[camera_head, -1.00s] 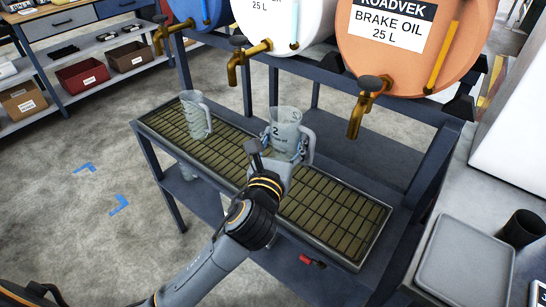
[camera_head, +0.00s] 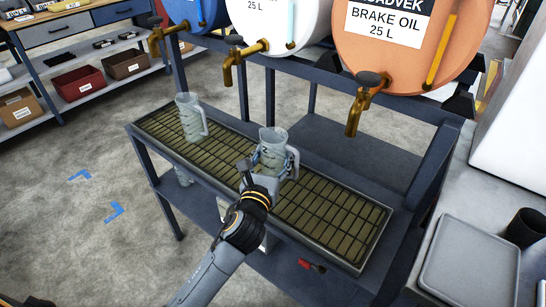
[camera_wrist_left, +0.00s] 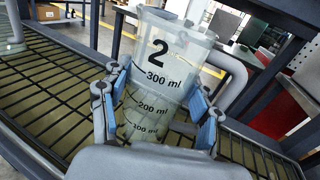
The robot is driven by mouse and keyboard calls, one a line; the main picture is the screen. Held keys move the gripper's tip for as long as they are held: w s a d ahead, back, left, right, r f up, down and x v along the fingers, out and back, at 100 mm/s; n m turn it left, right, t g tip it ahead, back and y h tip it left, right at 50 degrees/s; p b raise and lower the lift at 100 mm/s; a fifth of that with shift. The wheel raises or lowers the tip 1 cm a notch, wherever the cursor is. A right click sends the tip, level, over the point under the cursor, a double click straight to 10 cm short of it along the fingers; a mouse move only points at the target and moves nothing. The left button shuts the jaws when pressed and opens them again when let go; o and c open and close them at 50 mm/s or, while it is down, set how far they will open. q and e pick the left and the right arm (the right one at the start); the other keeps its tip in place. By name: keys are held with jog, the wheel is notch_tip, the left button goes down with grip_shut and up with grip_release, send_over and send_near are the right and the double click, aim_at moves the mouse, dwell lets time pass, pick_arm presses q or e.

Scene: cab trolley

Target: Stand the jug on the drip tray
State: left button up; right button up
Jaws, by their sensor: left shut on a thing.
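A clear measuring jug marked 2 (camera_head: 273,146) is upright over the middle of the drip tray (camera_head: 325,254), a long trough with a dark grid. My left gripper (camera_head: 265,168) is shut around its body from the front. In the left wrist view the blue finger pads press on both sides of the jug (camera_wrist_left: 165,60), with its handle at the right. The gripper hides its base, so I cannot tell whether it touches the grid. A second clear jug (camera_head: 190,117) stands on the left part of the tray. My right gripper is out of view.
Brass taps hang over the tray from a blue drum (camera_head: 192,10), a white drum (camera_head: 290,25) and an orange brake oil drum (camera_head: 410,45). The tray's right part is clear. A grey tray (camera_head: 470,265) and a black cup (camera_head: 525,228) are on the right.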

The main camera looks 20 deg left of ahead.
pick_arm(q)
jog(key=shift+f, duration=0.15)
jog(key=o, duration=1.2)
jog(key=shift+s, duration=0.25)
jog(key=s, duration=0.7)
jog(key=s+p, duration=0.1)
jog(key=s, duration=0.3)
jog(key=shift+s+d+r, duration=0.2)
jog(key=shift+s+d, duration=0.1)
